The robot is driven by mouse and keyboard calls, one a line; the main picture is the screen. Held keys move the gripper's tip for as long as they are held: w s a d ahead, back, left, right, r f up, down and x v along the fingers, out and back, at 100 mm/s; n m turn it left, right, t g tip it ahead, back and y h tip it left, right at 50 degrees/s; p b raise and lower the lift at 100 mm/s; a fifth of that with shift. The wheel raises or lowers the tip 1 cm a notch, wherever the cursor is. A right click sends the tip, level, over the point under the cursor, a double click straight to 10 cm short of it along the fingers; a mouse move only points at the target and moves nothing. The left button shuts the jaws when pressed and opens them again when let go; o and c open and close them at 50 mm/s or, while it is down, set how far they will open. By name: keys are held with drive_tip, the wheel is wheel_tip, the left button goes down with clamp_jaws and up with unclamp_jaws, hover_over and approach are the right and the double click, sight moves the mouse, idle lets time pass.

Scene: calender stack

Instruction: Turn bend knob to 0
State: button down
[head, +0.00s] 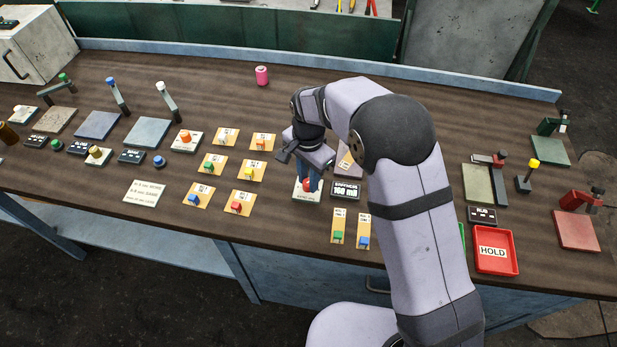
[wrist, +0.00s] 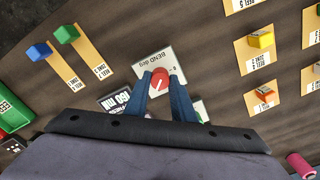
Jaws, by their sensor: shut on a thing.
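The bend knob (wrist: 159,79) is red with a white pointer line. It sits on a white plate (wrist: 148,62) lettered "BEND deg" in the wrist view. My gripper (wrist: 160,82) points down over the plate, with its two blue fingers on either side of the knob and shut on it. Part of the plate's scale is hidden by the fingers, so I cannot tell the exact reading.
Orange cards with coloured switches, such as the red one (head: 237,206), lie to the left. A red HOLD tray (head: 495,252) is at the right. A pink cylinder (head: 262,76) stands behind.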

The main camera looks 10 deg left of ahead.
sight(308, 182)
drive_tip(key=n, duration=0.7)
drive_tip(key=shift+a, duration=0.1)
drive_tip(key=n, duration=0.6)
drive_tip(key=shift+n, duration=0.4)
drive_tip(key=n, duration=1.3)
drive_tip(key=shift+n, duration=0.4)
drive_tip(key=c, duration=1.5)
unclamp_jaws()
drive_tip(key=shift+r+b, duration=1)
drive_tip(key=shift+r, duration=2.7)
